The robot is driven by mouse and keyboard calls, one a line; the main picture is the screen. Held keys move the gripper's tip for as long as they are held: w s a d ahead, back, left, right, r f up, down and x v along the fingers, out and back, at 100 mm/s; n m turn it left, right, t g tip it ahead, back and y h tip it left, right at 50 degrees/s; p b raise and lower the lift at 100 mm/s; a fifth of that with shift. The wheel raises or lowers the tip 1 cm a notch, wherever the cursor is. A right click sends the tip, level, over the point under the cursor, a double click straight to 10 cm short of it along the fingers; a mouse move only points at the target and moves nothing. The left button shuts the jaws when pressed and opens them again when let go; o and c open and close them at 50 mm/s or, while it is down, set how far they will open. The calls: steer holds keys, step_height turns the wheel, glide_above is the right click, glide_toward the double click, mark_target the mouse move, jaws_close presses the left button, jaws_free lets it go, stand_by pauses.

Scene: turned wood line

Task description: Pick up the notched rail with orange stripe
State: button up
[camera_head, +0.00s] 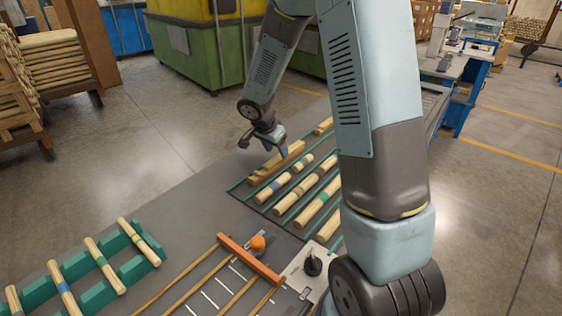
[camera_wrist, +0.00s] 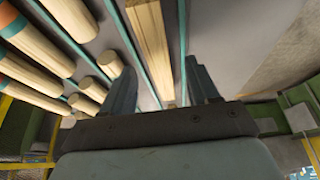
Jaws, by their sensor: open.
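A pale square-edged wooden rail (camera_head: 269,168) lies at the far left side of the green-ribbed rack, with orange-brown colour along it in the head view. I take it for the notched rail; its notches are not clear. My gripper (camera_head: 284,150) is open above its far part, pointing down. In the wrist view the rail (camera_wrist: 151,42) runs lengthwise between the two spread fingers of my gripper (camera_wrist: 165,88), apart from both. No orange stripe shows on the part seen there.
Round striped dowels (camera_head: 318,209) lie beside the rail, between green ribs. Their ends (camera_wrist: 84,104) are close to the left finger in the wrist view. A green notched holder (camera_head: 97,297) with several dowels and an orange-barred frame (camera_head: 249,259) stand nearer. Bare grey table (camera_head: 190,205) lies left of the rack.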

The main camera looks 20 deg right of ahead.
mark_target(280, 157)
steer(key=shift+x, duration=1.65)
steer(key=shift+c, duration=0.2)
jaws_close()
